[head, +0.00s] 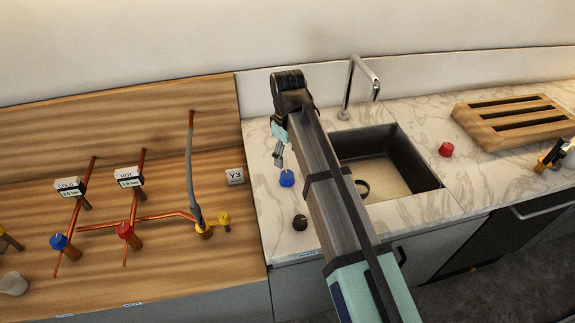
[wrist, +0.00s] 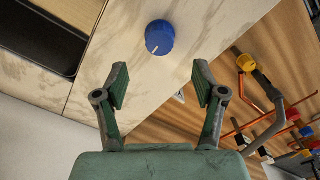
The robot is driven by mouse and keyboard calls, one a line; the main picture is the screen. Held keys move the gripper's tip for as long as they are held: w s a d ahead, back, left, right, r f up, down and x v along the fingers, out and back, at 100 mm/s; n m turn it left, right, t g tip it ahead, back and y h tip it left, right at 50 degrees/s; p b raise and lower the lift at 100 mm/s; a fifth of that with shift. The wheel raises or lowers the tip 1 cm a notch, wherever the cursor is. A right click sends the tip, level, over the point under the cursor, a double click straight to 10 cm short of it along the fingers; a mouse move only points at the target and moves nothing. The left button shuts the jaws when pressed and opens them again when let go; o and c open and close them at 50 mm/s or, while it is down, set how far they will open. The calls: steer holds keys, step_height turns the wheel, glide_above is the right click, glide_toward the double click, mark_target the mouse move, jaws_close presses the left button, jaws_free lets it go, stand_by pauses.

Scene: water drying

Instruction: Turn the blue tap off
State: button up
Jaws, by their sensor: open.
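A round blue knob (head: 287,178) with a white mark on it stands on the marble counter left of the sink; it also shows in the wrist view (wrist: 159,37). Another blue tap handle (head: 58,241) is on the copper pipe under the COLD gauge, far left. My gripper (head: 279,155) is open and empty, a little behind the counter knob in the head view. In the wrist view my two spread fingers (wrist: 160,85) point toward that knob, which lies beyond their tips and between their lines. No contact shows.
A black knob (head: 300,222) sits in front of the blue one. The sink (head: 430,178) and steel faucet (head: 350,85) are to the right, partly behind my arm. A red knob (head: 446,149) and wooden rack (head: 510,120) are further right. A Y3 block (head: 235,176) is left.

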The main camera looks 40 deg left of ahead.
steer(key=shift+r, duration=1.35)
